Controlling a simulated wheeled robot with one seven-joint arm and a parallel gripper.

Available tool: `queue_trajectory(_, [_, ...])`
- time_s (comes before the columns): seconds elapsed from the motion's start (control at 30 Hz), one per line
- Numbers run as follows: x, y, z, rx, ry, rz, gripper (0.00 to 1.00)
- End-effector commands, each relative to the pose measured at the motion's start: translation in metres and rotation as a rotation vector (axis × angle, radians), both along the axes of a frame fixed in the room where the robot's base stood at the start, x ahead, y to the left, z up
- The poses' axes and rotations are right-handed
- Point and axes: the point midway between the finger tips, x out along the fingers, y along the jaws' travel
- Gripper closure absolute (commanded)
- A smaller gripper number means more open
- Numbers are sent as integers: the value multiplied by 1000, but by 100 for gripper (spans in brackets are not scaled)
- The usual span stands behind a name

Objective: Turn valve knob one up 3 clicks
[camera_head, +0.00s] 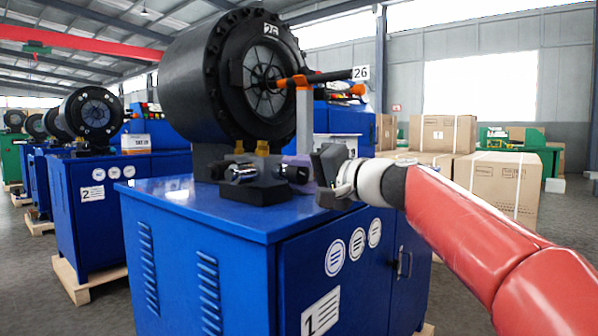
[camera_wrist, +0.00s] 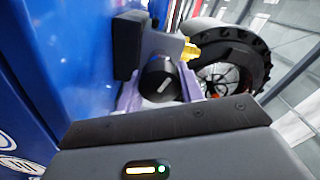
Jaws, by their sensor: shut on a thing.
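The machine labelled 1 is a blue cabinet (camera_head: 215,212) with a dark valve block (camera_head: 256,191) on its top. A black valve knob (camera_wrist: 158,88) with a white pointer mark faces the wrist camera. In the head view, the knob is mostly hidden at the block's right end. My gripper (camera_head: 303,166) comes in from the right, and its purple fingers lie on either side of the knob. In the wrist view, my gripper (camera_wrist: 163,92) is shut on this knob. The mark sits at a slant.
A large black crimper head (camera_head: 215,75) rises behind the valve block. An orange and black handle (camera_head: 310,78) with a 26 tag extends above my gripper. Cardboard boxes (camera_head: 500,180) stand behind my arm. More blue machines (camera_head: 90,175) line the left. The cabinet's front top is clear.

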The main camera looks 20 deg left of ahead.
Motion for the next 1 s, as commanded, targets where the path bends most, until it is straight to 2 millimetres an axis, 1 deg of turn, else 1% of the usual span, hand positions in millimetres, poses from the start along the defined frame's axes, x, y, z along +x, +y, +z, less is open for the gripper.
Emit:
queue_trajectory(0.2, [1, -1, 0, 59, 147, -1, 85])
queue_trajectory(0.4, [1, -1, -1, 97, 236, 0, 85])
queue_trajectory(0.67, [1, 0, -2, 118, 289, 0, 85])
queue_trajectory(1.0, [1, -1, -2, 120, 295, -1, 85])
